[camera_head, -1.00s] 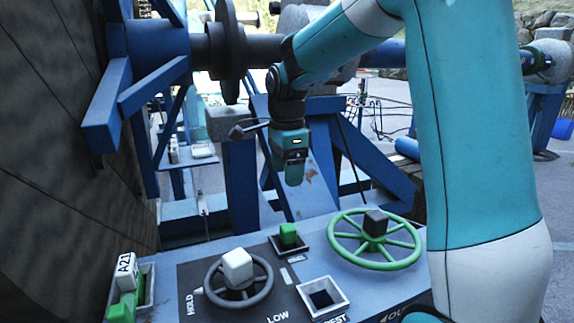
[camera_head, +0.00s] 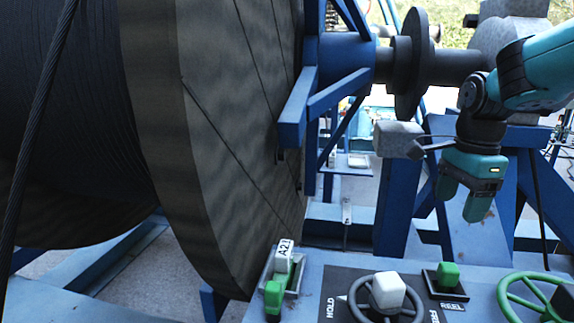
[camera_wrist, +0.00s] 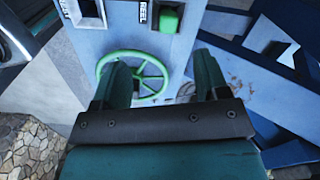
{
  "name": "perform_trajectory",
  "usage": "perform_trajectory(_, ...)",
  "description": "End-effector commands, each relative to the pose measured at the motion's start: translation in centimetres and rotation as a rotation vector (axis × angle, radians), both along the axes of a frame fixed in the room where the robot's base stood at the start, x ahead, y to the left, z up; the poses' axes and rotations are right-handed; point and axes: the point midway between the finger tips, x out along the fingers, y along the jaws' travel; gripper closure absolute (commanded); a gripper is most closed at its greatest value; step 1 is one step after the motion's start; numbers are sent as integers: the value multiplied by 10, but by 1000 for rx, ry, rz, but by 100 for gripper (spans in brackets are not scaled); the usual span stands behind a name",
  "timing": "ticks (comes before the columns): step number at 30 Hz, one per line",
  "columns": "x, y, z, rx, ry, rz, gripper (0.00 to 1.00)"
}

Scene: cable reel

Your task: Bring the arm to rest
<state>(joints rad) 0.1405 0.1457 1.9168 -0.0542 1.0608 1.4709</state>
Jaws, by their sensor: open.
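My gripper (camera_head: 462,200) hangs pointing down in the head view, above and behind the control panel. Its two teal fingers are apart with nothing between them. In the wrist view my gripper (camera_wrist: 165,75) is also open and empty. The green handwheel (camera_wrist: 135,75) shows below and beyond the fingers, apart from them. In the head view the green handwheel (camera_head: 507,296) is at the lower right, partly cut off by the frame edge.
A large cable reel (camera_head: 215,130) fills the left. The panel (camera_head: 335,270) carries a dark wheel with a white knob (camera_head: 388,291), a green block (camera_head: 448,273) in a tray, and a white block labelled A21 (camera_head: 283,255) with green blocks. Blue frame beams (camera_head: 395,205) stand behind.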

Motion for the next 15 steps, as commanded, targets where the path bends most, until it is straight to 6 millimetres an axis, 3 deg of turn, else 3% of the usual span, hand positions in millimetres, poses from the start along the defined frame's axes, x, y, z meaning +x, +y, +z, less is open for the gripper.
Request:
perform_trajectory(6,-76,102,-17,76,-118,957,32)
perform_trajectory(9,-120,140,-27,112,-200,1392,32)
perform_trajectory(12,-159,166,-35,141,-285,1741,32)
perform_trajectory(15,-189,181,-42,160,-355,1979,32)
